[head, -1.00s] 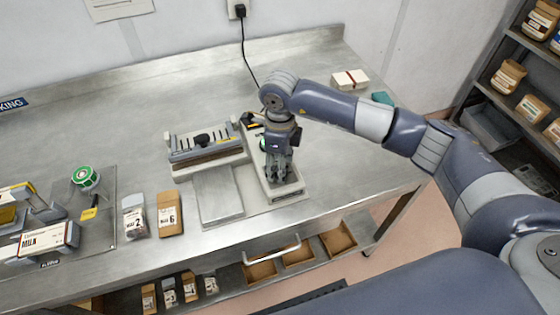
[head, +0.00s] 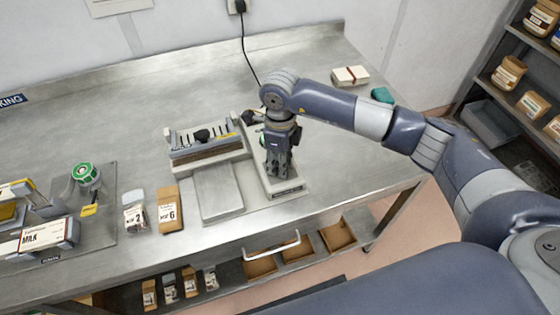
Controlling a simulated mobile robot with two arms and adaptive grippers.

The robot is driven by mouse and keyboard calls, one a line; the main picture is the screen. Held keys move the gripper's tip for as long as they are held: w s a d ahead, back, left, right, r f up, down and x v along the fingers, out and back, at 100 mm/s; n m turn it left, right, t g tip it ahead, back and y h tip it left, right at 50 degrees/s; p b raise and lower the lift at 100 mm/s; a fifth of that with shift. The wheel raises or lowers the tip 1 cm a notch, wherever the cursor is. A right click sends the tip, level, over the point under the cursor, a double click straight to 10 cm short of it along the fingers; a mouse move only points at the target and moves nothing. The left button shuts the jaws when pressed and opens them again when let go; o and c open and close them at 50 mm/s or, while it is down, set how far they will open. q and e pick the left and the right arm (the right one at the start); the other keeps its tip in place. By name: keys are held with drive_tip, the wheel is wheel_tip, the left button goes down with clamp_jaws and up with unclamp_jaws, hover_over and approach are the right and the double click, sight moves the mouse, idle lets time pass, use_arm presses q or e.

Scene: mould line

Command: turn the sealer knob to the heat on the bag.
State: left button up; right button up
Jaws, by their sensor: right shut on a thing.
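The sealer (head: 206,147) stands mid-table, with a dark slotted bar and a flat grey plate (head: 217,191) in front. Its pale control base (head: 284,189) is on the right. My right gripper (head: 278,170) points down over this base, shut on the sealer knob, which the fingers hide. The knob's setting and scale cannot be read. A clear-topped bag (head: 134,212) with a label that seems to show 2 and a brown bag (head: 169,211) whose label seems to show 6 stand left of the plate. My left gripper is not in view.
A green-topped round item (head: 86,174) and a box marked MILK (head: 46,238) are at the left on a mat. A cream block (head: 350,76) and a teal item (head: 382,95) lie at the back right. The back of the table is mostly clear.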

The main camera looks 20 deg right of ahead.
drive_tip(key=m+b, duration=0.3)
drive_tip(key=m, duration=0.1)
drive_tip(key=shift+f, duration=0.15)
drive_tip(key=shift+m+b, duration=0.75)
drive_tip(key=shift+m, duration=0.85)
drive_tip(key=shift+r, duration=0.2)
drive_tip(key=o, duration=1.1)
wheel_tip(320, 180, up, 12)
